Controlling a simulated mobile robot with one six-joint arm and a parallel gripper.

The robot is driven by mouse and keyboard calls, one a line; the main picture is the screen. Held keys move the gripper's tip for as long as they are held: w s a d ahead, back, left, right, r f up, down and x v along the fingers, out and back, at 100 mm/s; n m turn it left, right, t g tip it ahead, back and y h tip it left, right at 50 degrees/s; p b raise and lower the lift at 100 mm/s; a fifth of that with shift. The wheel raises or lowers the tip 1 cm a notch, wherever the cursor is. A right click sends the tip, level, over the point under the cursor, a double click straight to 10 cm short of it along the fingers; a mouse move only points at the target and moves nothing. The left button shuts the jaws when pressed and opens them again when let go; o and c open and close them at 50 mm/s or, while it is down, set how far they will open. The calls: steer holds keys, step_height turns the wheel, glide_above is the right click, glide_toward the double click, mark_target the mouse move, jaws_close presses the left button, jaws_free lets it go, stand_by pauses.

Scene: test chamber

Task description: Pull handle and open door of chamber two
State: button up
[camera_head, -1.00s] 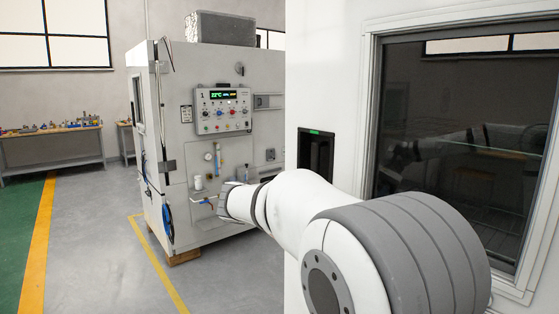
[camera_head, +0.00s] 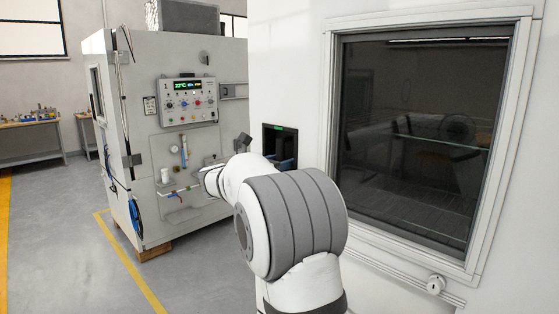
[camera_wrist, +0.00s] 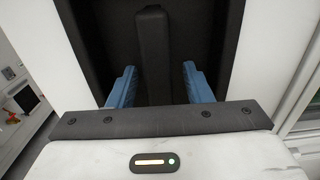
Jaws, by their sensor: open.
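The chamber door (camera_head: 376,262) is white with a large dark window (camera_head: 420,140), and looks closed. In the wrist view, the black vertical handle (camera_wrist: 153,45) stands inside the dark recess (camera_wrist: 205,30). My gripper (camera_wrist: 160,70) is open, with one blue finger on each side of the handle. Gaps show between the fingers and the handle. In the head view, my gripper (camera_head: 281,163) is at the recess, partly hidden by my arm; the handle is not clearly visible there.
Another white chamber (camera_head: 160,75) with a control panel (camera_head: 188,100) stands behind my arm to the left. Workbenches (camera_head: 35,125) stand at the far left. Grey floor (camera_head: 60,230) is free at the left.

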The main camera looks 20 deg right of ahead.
jaws_close()
stand_by(0.5)
